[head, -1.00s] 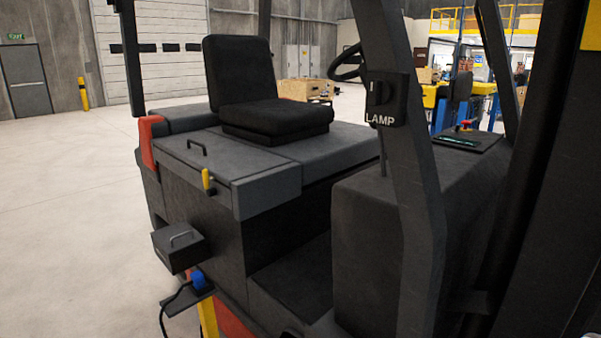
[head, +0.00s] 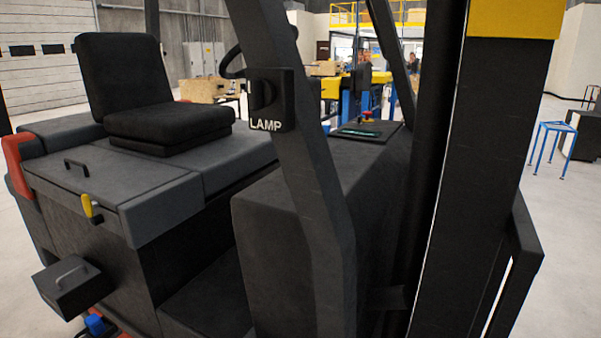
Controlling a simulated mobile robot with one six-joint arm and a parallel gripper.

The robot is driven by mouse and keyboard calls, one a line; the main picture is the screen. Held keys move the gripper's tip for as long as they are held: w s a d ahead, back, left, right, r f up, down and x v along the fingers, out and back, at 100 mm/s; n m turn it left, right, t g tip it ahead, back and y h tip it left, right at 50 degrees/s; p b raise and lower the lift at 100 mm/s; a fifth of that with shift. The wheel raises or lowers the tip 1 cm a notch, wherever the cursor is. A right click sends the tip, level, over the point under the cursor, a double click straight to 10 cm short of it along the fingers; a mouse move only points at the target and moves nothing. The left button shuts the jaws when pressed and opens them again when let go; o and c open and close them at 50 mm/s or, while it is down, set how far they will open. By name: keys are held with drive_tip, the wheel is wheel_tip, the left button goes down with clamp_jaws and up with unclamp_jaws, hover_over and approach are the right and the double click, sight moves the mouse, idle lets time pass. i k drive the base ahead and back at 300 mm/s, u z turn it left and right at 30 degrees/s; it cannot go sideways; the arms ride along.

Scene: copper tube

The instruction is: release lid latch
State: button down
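The lid (head: 125,178) is a dark grey panel with a black bar handle (head: 76,167), on the forklift's side below the seat. It lies flat and looks closed. The yellow lid latch (head: 90,206) sits at the lid's front edge, tilted slightly, over the dark side panel. I cannot tell from this view whether it is fastened.
The black seat (head: 130,95) stands behind the lid. A dark post with a LAMP switch box (head: 269,100) rises at centre. A small black box with a handle (head: 72,287) juts out below the latch. A thick mast (head: 470,180) fills the right. Open floor lies far right.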

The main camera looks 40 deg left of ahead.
sight(86, 203)
drive_tip(key=z, duration=1.25)
drive_tip(key=k, duration=2.2)
drive_tip(key=u, duration=2.15)
drive_tip(key=i, duration=1.7)
drive_tip(key=u, duration=0.1)
